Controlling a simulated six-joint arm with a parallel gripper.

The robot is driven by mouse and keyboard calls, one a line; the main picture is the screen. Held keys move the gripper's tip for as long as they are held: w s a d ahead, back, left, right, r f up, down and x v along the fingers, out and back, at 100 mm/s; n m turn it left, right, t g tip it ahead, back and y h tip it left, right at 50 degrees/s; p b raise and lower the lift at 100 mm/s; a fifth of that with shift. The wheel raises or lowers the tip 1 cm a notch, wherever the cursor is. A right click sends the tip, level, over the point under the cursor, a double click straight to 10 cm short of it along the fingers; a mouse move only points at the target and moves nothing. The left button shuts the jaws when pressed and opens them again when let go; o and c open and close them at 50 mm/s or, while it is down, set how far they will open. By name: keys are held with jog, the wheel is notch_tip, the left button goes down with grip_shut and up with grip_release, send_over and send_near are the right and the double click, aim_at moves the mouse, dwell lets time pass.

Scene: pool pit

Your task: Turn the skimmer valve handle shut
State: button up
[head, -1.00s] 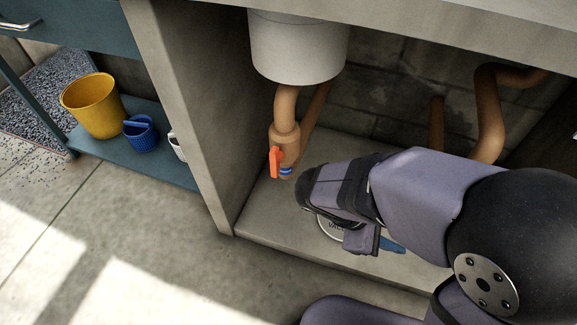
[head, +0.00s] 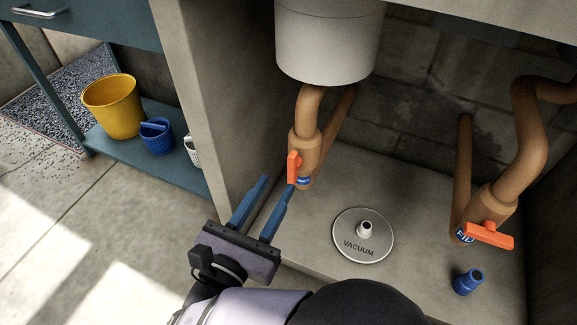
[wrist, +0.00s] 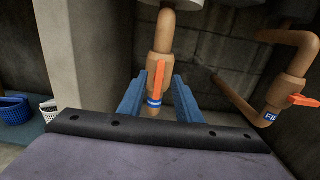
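The left valve has an orange handle (head: 294,167) on a tan pipe below a white-grey tank. The handle stands upright, along the pipe; the blue label (head: 304,181) beside it is too small to read. In the wrist view the handle (wrist: 158,80) appears between my two blue fingers. My gripper (head: 277,184) is open and empty, its fingers pointing at this valve. In the head view the right fingertip overlaps the handle's lower end; I cannot tell whether it touches. A second valve at the right, labelled "FIL", has an orange handle (head: 489,236) lying crosswise to its pipe.
A round plate (head: 346,252) marked "VACUUM" with a nozzle lies on the cabinet floor. A small blue fitting (head: 467,282) stands near the right valve. The cabinet's left wall (head: 205,90) is close to my gripper. A yellow bucket (head: 112,106) and blue basket (head: 157,137) sit on a shelf outside.

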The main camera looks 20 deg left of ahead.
aim_at(290, 163)
jog(key=w+b, duration=0.3)
jog(key=w, duration=0.2)
jog(key=shift+w+d+f, duration=0.1)
jog(key=shift+w+f, duration=0.05)
jog(key=shift+w, duration=0.15)
jog(key=shift+w+b, duration=0.3)
jog(key=shift+w, duration=0.55)
grip_shut()
